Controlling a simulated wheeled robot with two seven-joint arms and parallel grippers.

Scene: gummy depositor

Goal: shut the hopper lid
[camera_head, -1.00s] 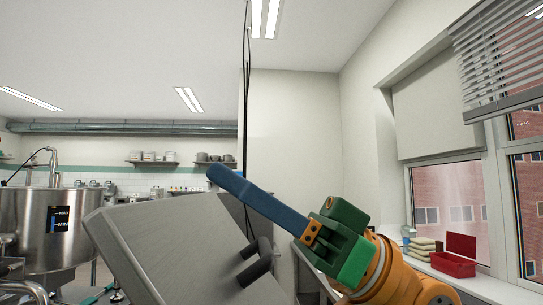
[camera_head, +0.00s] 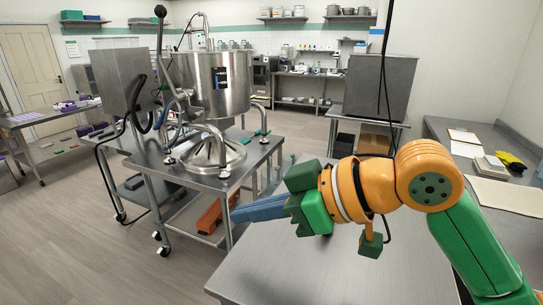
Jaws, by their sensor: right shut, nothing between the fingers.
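My right gripper (camera_head: 236,214) comes in from the right, with green body and blue fingers closed together and empty. It points left over a broad flat steel surface (camera_head: 290,268) in the foreground. A dark bit shows under the gripper body, too covered to name. I cannot make out the hopper lid for certain. My left gripper is not in view.
A steel kettle (camera_head: 217,88) with a level label stands on a wheeled steel cart (camera_head: 176,172) beyond the gripper. A grey steel box (camera_head: 380,90) stands on a table behind. A counter (camera_head: 510,200) runs along the right. Open floor (camera_head: 75,240) lies at left.

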